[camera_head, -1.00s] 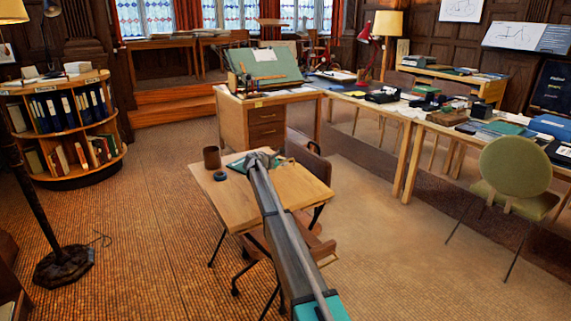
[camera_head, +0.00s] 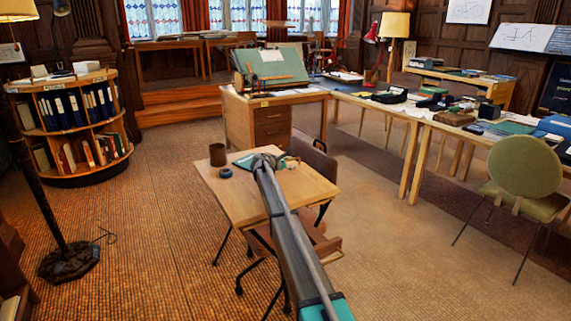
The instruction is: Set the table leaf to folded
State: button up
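The small wooden table (camera_head: 236,203) stands in the middle of the floor on thin dark legs. Its top looks flat and level. I cannot make out a separate leaf or a hinge line. My arm reaches from the bottom of the view over the tabletop. My gripper (camera_head: 264,160) is at the far part of the top, above or near it. It is small and dark, so its fingers cannot be made out, nor whether it touches anything. My arm hides part of the top and of the chair behind.
A brown mug (camera_head: 217,155), a blue tape roll (camera_head: 225,173) and a teal item (camera_head: 245,161) are on the table. A wooden desk (camera_head: 252,122) stands behind. Open carpet lies to the left.

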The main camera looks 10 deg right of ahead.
jog(key=shift+f, duration=0.1)
jog(key=shift+s+d, duration=0.1)
jog(key=shift+d, duration=0.05)
jog(key=shift+s+a+r+p, duration=0.1)
jog(key=shift+a+r+p, duration=0.15)
jog(key=shift+a, duration=0.3)
jog(key=shift+s+a+r+p, duration=0.1)
jog(key=shift+a+r+p, duration=0.15)
jog(key=shift+a, duration=0.25)
jog(key=shift+s+a+r+p, duration=0.15)
jog(key=shift+a+p, duration=0.15)
jog(key=shift+a, duration=0.25)
jog(key=shift+s+a+r+p, duration=0.5)
jog(key=shift+a+r+p, duration=0.3)
jog(key=shift+a, duration=1.05)
jog(key=shift+s+a+r+p, duration=0.5)
jog(key=shift+a+r+p, duration=0.25)
jog(key=shift+a, duration=1.1)
jog(key=shift+s+a+r+p, duration=0.5)
jog(key=shift+a+r+p, duration=0.3)
jog(key=shift+a, duration=1.05)
jog(key=shift+s, duration=0.1)
